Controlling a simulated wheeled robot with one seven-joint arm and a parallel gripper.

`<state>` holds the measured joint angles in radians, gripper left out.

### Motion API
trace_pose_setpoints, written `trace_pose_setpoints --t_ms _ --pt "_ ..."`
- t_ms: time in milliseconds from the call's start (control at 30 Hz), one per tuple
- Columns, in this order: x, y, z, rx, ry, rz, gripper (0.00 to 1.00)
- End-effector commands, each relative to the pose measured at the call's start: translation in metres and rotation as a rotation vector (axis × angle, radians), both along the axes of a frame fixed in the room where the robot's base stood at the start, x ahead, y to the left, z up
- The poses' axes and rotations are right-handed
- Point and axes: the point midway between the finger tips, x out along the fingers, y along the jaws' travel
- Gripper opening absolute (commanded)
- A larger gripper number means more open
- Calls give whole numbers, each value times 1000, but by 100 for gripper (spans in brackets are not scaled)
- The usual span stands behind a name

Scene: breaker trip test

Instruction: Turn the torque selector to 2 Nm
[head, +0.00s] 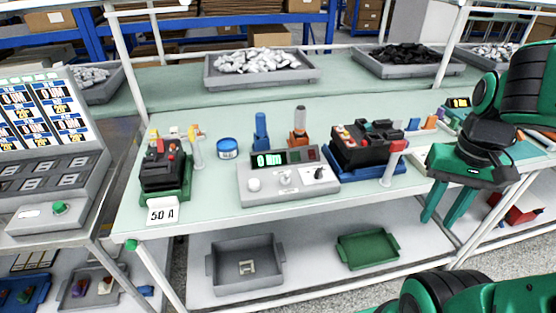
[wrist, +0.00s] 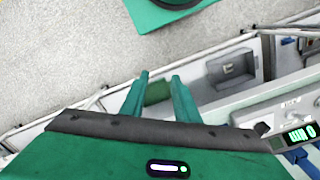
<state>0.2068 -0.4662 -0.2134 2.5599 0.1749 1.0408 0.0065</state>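A grey control box (head: 287,192) stands on the table, with a green-lit display (head: 268,159) that seems to read 0 Nm. Its face carries a white knob (head: 254,184) at left, a white knob (head: 285,178) in the middle and a black knob (head: 319,173) at right. Labels are too small to tell which knob is the torque selector. The box's display also shows at the right edge of the wrist view (wrist: 300,135). My gripper (head: 439,232) is open and empty, pointing down past the table's front edge, right of the box and apart from it. Its fingers show in the wrist view (wrist: 160,78).
A breaker on a blue base (head: 368,146) and a post (head: 391,165) stand between my gripper and the box. Another breaker (head: 165,166) with a 50 A card (head: 162,211) is at left. A grey bin (head: 245,265) and green tray (head: 367,249) lie on the lower shelf.

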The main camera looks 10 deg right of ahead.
Motion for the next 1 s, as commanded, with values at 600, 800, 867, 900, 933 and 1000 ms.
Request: trace_pose_setpoints --t_ms 600,800,867,900,933,1000 --pt "10 8 16 -15 -13 -19 28" --pt "100 51 47 -47 -13 -91 28" --pt "128 71 55 -49 -16 -116 28" --pt "146 86 59 -48 -17 -131 28" --pt "158 98 62 -47 -18 -143 28" --pt "183 124 67 -38 -19 -167 28"
